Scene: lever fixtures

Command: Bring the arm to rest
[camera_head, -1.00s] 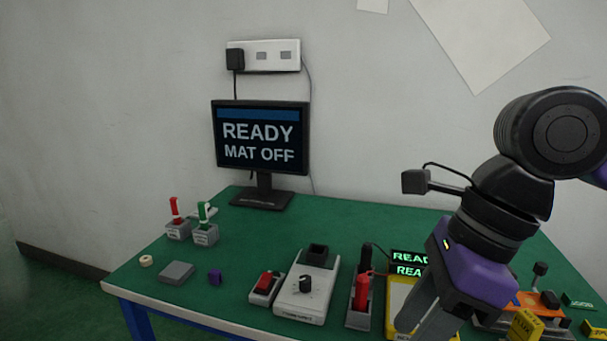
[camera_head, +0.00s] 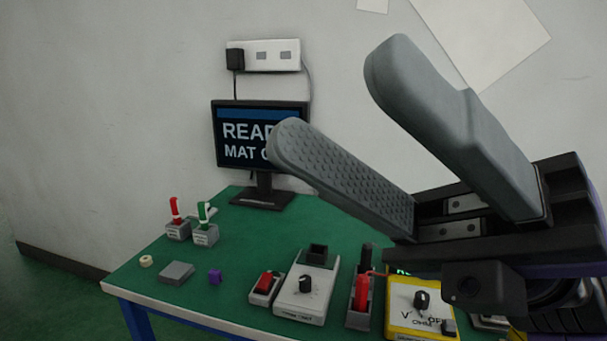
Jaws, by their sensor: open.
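My gripper (camera_head: 335,105) is raised in front of the camera on the right side of the head view. Its two long grey fingers point up and to the left and are spread wide apart, with nothing between them. The lower finger covers part of the monitor screen. The purple and black wrist shows at the right edge. The rest of my arm is out of view or hidden behind the gripper.
My gripper hides the table's right side.

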